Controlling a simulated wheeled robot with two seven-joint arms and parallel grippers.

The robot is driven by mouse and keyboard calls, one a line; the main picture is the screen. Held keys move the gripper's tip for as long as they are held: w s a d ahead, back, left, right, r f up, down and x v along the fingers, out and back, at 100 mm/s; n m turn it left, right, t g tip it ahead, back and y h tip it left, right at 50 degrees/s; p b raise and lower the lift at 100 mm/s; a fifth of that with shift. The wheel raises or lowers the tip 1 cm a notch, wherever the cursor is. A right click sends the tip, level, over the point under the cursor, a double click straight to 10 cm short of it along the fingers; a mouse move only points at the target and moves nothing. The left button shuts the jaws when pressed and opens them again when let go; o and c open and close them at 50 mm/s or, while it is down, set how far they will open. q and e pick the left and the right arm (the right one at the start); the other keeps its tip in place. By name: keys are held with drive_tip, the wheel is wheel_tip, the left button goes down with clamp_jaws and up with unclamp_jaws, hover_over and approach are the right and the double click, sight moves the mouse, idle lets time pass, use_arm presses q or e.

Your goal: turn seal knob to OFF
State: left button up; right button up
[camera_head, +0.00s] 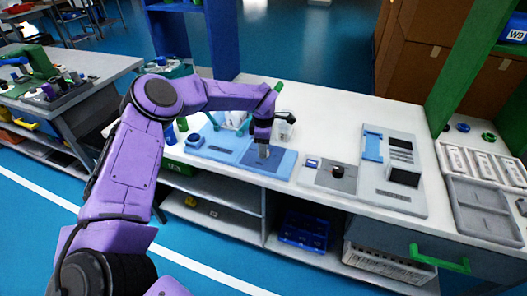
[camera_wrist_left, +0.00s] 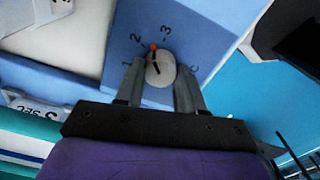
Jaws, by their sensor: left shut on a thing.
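The seal knob (camera_wrist_left: 160,70) is a pale round knob with a dark pointer line and an orange tip, on a blue panel (camera_wrist_left: 205,30). A partly hidden letter shows at the right of the knob. My left gripper (camera_wrist_left: 160,88) is shut on the knob, with one finger on each side. In the head view my left gripper (camera_head: 264,150) reaches down onto the blue panel (camera_head: 223,145) and hides most of the knob. My right gripper is in neither view.
A grey panel with a black knob (camera_head: 338,171) stands to the right of the blue one.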

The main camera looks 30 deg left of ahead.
use_arm(q)
drive_tip(key=n+b, duration=0.1)
drive_tip(key=n, duration=0.1)
drive_tip(key=n+b, duration=0.1)
drive_tip(key=n, duration=0.1)
drive_tip(key=n+b, duration=0.1)
drive_tip(key=n, duration=0.1)
drive_tip(key=shift+s+f+b, duration=0.15)
drive_tip(key=shift+f+b, duration=0.15)
drive_tip(key=shift+f, duration=0.1)
drive_tip(key=n+b, duration=0.3)
drive_tip(key=n, duration=0.3)
drive_tip(key=shift+f+n, duration=0.1)
drive_tip(key=shift+n, duration=0.3)
drive_tip(key=n+b, duration=0.4)
drive_tip(key=n, duration=0.2)
drive_tip(key=n+b, duration=0.3)
drive_tip(key=n, duration=0.2)
drive_tip(key=shift+b, duration=0.35)
drive_tip(key=shift+n, duration=0.3)
drive_tip(key=shift+r, duration=0.2)
drive_tip(key=o, duration=1)
drive_tip(key=shift+o, duration=0.2)
drive_tip(key=shift+r, duration=0.2)
